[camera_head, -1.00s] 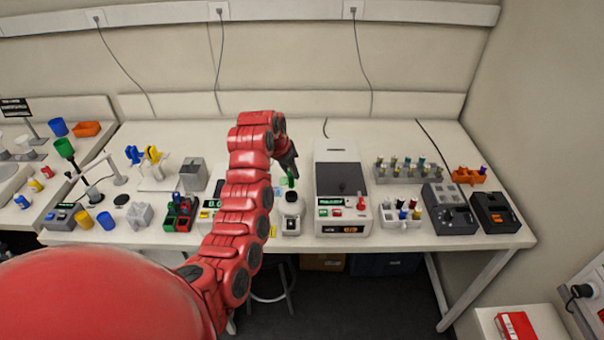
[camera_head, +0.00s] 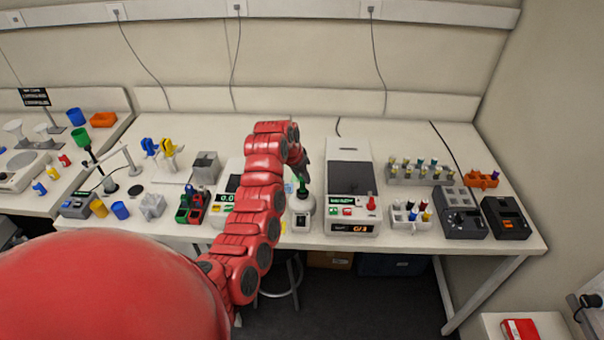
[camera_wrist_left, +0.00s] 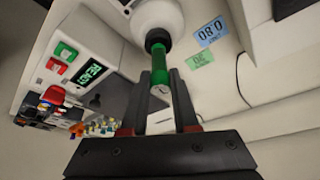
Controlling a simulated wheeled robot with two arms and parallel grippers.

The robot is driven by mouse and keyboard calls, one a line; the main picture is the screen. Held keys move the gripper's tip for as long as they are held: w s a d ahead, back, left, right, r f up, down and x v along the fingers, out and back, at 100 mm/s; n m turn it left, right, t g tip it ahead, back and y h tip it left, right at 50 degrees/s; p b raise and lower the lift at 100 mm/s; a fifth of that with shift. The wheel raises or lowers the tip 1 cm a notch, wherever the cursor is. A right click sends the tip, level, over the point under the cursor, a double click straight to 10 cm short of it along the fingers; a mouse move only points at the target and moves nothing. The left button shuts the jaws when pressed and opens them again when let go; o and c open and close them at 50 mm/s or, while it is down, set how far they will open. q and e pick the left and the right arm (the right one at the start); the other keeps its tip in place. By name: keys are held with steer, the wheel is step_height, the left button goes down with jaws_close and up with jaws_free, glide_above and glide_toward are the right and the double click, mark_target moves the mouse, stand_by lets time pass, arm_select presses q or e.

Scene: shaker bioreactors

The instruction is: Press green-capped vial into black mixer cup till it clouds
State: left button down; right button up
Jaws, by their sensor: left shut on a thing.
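The green-capped vial (camera_wrist_left: 161,75) is held between the two fingers of my left gripper (camera_wrist_left: 166,88). In the left wrist view its far end meets the black cup (camera_wrist_left: 156,40) on the white round mixer (camera_wrist_left: 165,15). The contents of the vial are hidden in the cup, so I cannot tell whether they are cloudy. In the head view the green cap (camera_head: 302,188) stands above the white mixer (camera_head: 301,206), with my left gripper (camera_head: 303,175) just over it. The right gripper is not in view.
Right of the mixer stands a large shaker device (camera_head: 352,190) with a display and a red knob. Vial racks (camera_head: 420,176) stand further right. A scale (camera_head: 228,200) is left, partly behind my arm. Blue and green labels (camera_wrist_left: 211,32) lie beside the mixer.

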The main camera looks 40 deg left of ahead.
arm_select(q)
steer(key=shift+f+b, duration=0.1)
steer(key=shift+b, duration=0.4)
stand_by(0.5)
steer(key=c, duration=1.3)
jaws_free()
jaws_close()
